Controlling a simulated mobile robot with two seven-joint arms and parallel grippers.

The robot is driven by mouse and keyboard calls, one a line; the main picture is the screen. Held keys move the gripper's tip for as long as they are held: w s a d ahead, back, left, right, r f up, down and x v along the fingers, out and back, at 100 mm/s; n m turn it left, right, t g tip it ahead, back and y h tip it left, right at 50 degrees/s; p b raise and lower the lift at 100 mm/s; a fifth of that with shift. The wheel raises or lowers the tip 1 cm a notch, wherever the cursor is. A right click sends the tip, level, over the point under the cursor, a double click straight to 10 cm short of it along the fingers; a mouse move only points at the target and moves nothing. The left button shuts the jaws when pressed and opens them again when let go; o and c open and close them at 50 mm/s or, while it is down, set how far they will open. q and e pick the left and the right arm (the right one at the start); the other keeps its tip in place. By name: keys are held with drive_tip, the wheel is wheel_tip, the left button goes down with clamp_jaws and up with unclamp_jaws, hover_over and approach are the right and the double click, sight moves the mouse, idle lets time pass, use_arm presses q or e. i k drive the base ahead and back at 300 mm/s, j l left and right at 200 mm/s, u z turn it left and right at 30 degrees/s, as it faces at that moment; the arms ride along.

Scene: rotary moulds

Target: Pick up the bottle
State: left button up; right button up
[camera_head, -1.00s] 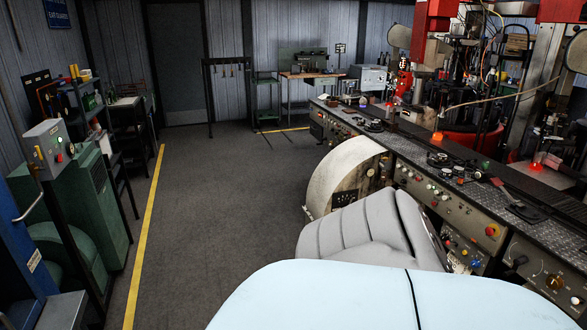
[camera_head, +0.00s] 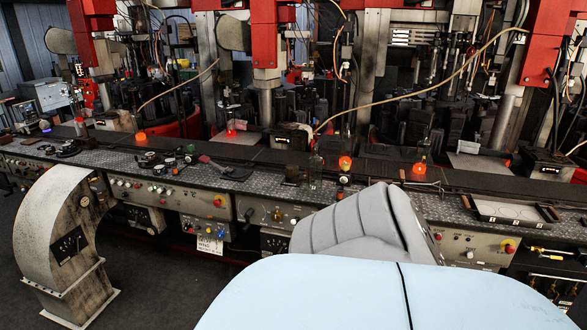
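A dark, see-through upright shape that looks like a bottle (camera_head: 316,168) stands on the long metal counter (camera_head: 270,190), a little right of the middle of the view. It is small and dim against the dark machinery, so its details are hard to make out. Glowing orange pieces (camera_head: 345,163) sit nearby along the counter; I cannot tell whether they are bottles. Neither of my grippers shows in this view.
The counter's front carries knobs, buttons and a paper sign (camera_head: 202,243). A curved, worn metal housing (camera_head: 60,240) stands before it at left. A shallow tray (camera_head: 510,213) lies at right. Red-framed machines (camera_head: 264,40) rise behind. Dark floor shows at lower left.

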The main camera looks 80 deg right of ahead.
sight(316, 161)
drive_tip(key=j+z, duration=0.1)
drive_tip(key=z, duration=2.6)
drive_tip(key=i+u, duration=0.25)
drive_tip(key=i, duration=0.65)
